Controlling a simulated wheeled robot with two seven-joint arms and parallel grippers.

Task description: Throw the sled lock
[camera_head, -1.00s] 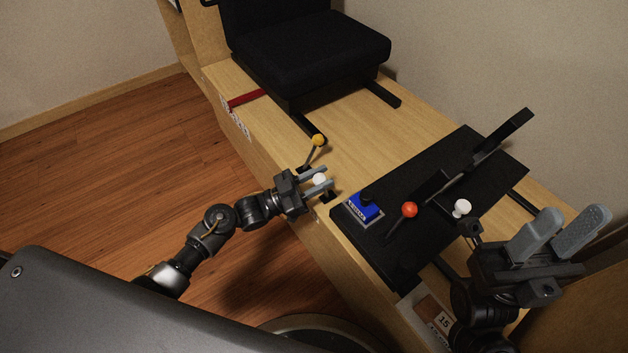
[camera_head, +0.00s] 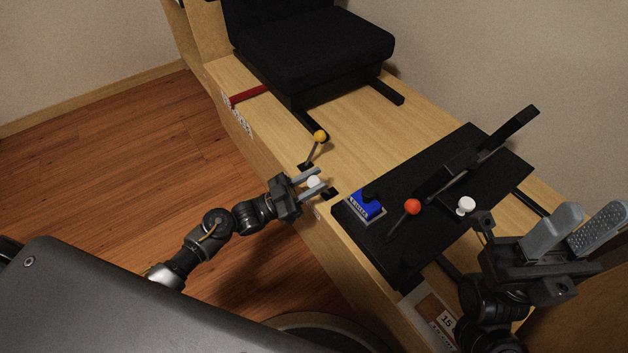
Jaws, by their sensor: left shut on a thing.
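A lever with a white knob (camera_head: 313,182) stands at the near edge of the wooden bench, beside a dark slot (camera_head: 330,193). My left gripper (camera_head: 314,181) is shut on this white knob, with one finger on each side; the fingers hide most of the lever's shaft. A lever with a yellow knob (camera_head: 320,136) stands just beyond it. I cannot read which lever is labelled as the sled lock. My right gripper (camera_head: 590,222) is at the lower right, fingers apart and empty.
A black panel (camera_head: 475,145) on the bench carries a blue switch box (camera_head: 366,206), a red-knobbed lever (camera_head: 413,206) and a white knob (camera_head: 466,205). A black seat (camera_head: 315,50) on rails stands behind. A red strap (camera_head: 249,94) lies left of it. Wood floor (camera_head: 110,160) is clear.

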